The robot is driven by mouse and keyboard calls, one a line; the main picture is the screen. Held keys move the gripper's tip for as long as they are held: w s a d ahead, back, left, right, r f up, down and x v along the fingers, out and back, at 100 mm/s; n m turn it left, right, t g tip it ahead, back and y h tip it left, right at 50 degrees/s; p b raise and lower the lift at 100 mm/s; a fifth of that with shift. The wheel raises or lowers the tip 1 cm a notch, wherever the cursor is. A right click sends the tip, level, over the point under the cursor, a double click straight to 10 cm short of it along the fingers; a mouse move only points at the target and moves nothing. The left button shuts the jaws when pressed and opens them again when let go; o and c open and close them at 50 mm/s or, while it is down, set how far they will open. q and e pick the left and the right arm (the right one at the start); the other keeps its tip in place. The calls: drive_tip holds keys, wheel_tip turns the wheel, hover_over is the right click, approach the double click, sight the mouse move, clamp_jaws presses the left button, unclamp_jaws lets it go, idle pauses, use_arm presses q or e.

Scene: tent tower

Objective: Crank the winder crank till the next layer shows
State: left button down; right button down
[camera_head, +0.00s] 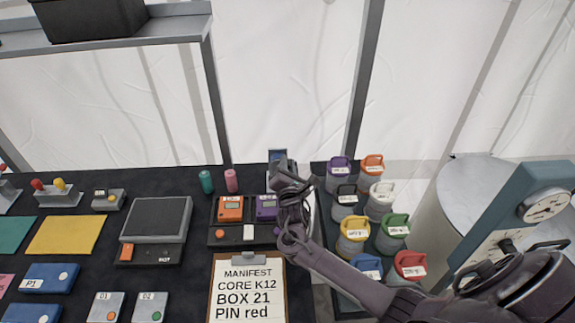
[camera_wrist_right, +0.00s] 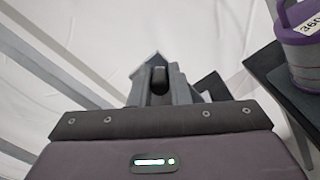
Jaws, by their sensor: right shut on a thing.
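My right arm reaches in from the lower right of the head view to the back edge of the dark table. My right gripper (camera_head: 280,163) is shut on what looks like the winder crank, beside a pale device (camera_head: 270,183) mostly hidden behind the arm. In the right wrist view a dark rounded grip (camera_wrist_right: 159,78), seemingly the crank's handle, sits between the grey fingers. The rest of the crank and any layer on the winder are hidden. My left gripper is not in view.
Orange (camera_head: 231,208) and purple (camera_head: 266,207) units stand just left of the arm. Several lidded jars, one with a purple lid (camera_head: 340,165), stand close on the right. A manifest clipboard (camera_head: 247,290) lies in front, and a dial scale (camera_head: 515,225) is at far right.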

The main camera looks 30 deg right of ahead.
drive_tip(key=c, duration=1.4)
unclamp_jaws()
drive_tip(key=shift+o, duration=0.2)
drive_tip(key=b+v, duration=0.1)
drive_tip(key=v, duration=0.7)
drive_tip(key=shift+w, duration=0.1)
